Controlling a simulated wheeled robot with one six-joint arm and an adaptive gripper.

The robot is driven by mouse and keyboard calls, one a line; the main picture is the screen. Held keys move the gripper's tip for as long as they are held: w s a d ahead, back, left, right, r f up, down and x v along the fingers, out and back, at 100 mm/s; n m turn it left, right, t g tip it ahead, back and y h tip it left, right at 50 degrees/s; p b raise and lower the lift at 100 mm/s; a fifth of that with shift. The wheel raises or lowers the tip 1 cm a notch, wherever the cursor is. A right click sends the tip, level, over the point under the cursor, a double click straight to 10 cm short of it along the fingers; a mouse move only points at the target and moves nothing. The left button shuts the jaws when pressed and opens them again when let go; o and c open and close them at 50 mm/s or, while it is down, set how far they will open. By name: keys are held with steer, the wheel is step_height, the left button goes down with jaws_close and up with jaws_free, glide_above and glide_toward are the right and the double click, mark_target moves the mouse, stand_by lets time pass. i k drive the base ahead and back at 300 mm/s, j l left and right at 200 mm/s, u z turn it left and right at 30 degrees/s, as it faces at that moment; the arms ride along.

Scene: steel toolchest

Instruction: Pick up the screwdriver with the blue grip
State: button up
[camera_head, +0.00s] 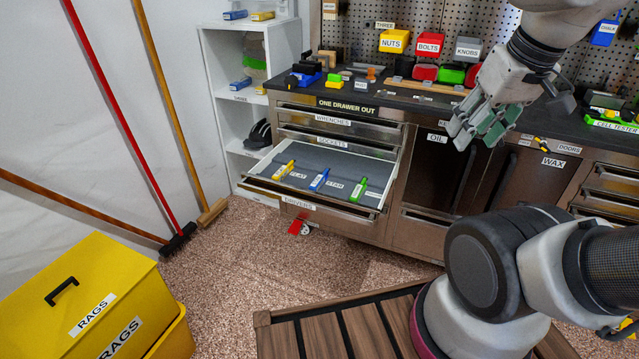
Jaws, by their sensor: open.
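The screwdriver with the blue grip (319,179) lies in the middle of an open drawer (376,199) in the steel toolchest. A yellow-gripped screwdriver (283,170) lies to its left and a green-gripped one (358,189) to its right. Labels are set in the grey drawer liner beside them. My gripper (469,132) is open and empty, in front of the cabinet's right part. It is above and to the right of the drawer, apart from all three screwdrivers.
Yellow, red and green bins (394,41) stand at the back of the worktop. A white shelf (225,60) stands left of the chest. A yellow rags box (90,290), brooms and a low wooden slatted platform (350,325) are nearby. Speckled floor before the drawer is mostly clear.

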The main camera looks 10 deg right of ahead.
mark_target(316, 185)
steer(key=i+l+u, duration=0.15)
steer(key=l, duration=0.2)
steer(key=i+l+u, duration=0.35)
steer(key=l, duration=0.4)
steer(key=i+l+u, duration=0.2)
steer(key=l, duration=0.2)
steer(key=i+l+u, duration=0.15)
steer(key=l, duration=0.25)
steer(key=i+l+u, duration=0.2)
steer(key=l, duration=0.25)
steer(key=k, duration=0.1)
